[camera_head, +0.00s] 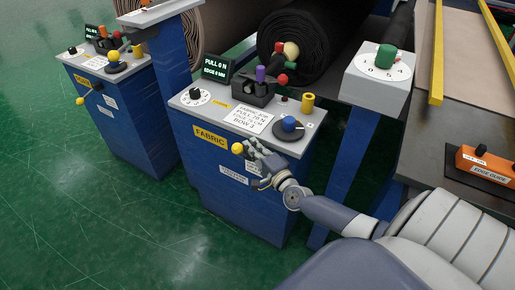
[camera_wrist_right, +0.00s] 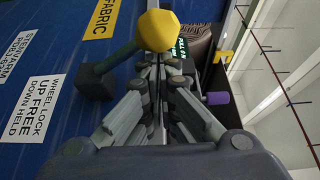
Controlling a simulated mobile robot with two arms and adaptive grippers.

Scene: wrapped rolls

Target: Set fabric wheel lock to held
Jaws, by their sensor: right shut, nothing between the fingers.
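The fabric wheel lock is a lever with a yellow knob (camera_head: 237,148) on the front of the blue FABRIC cabinet (camera_head: 205,175). In the right wrist view the yellow knob (camera_wrist_right: 158,30) tops a dark arm, which seems to slant upward and outward from its block (camera_wrist_right: 95,83). A white label (camera_wrist_right: 46,106) there reads "wheel lock, up free, down held". My right gripper (camera_head: 251,148) is shut and empty, just right of the knob. In the wrist view its fingertips (camera_wrist_right: 160,62) come close to the knob; contact is unclear. My left gripper is out of view.
A similar cabinet (camera_head: 120,125) stands at left. A pedestal with a green knob (camera_head: 386,56) stands at right. Green floor in front is clear.

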